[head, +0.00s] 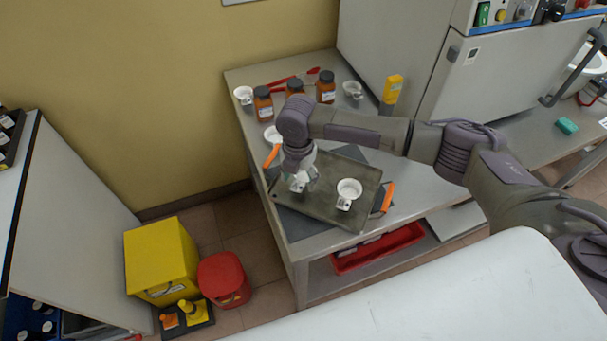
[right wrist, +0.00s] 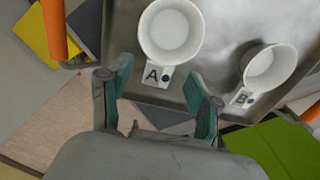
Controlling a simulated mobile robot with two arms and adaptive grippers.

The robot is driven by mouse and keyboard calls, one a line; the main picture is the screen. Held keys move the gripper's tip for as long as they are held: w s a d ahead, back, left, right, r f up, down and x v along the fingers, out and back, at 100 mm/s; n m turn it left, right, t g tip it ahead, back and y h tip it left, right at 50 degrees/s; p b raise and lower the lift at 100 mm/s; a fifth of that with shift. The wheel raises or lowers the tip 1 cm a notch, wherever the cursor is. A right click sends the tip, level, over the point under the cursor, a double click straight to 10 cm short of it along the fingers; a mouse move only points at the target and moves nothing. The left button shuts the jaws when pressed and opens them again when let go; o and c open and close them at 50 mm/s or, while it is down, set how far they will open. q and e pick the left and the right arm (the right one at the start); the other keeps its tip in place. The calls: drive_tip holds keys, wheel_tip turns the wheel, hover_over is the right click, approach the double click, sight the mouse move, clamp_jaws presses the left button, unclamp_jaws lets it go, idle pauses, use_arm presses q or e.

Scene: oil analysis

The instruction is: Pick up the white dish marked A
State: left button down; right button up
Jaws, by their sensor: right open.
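The white dish marked A (right wrist: 171,32) is a round cup with a flat tab bearing a black A and a dark dot. It sits on a dark metal tray (head: 335,214). In the head view my right gripper (head: 305,180) hides most of dish A. In the right wrist view this gripper (right wrist: 160,73) is open, its green-padded fingers on either side of the A tab, with nothing gripped. I cannot tell whether they touch it. A similar white dish marked B (right wrist: 268,68) sits to the right; it also shows in the head view (head: 349,187). My left gripper is not in view.
The tray has orange handles, one at left (head: 271,155) and one at right (head: 388,197). Brown bottles (head: 263,105), more white dishes (head: 243,94) and a yellow-topped item (head: 393,88) stand farther back. A large grey oven (head: 420,60) stands on the right.

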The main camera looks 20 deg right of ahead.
drive_tip(key=shift+f, duration=0.85)
drive_tip(key=c, duration=1.2)
drive_tip(key=shift+r, duration=0.15)
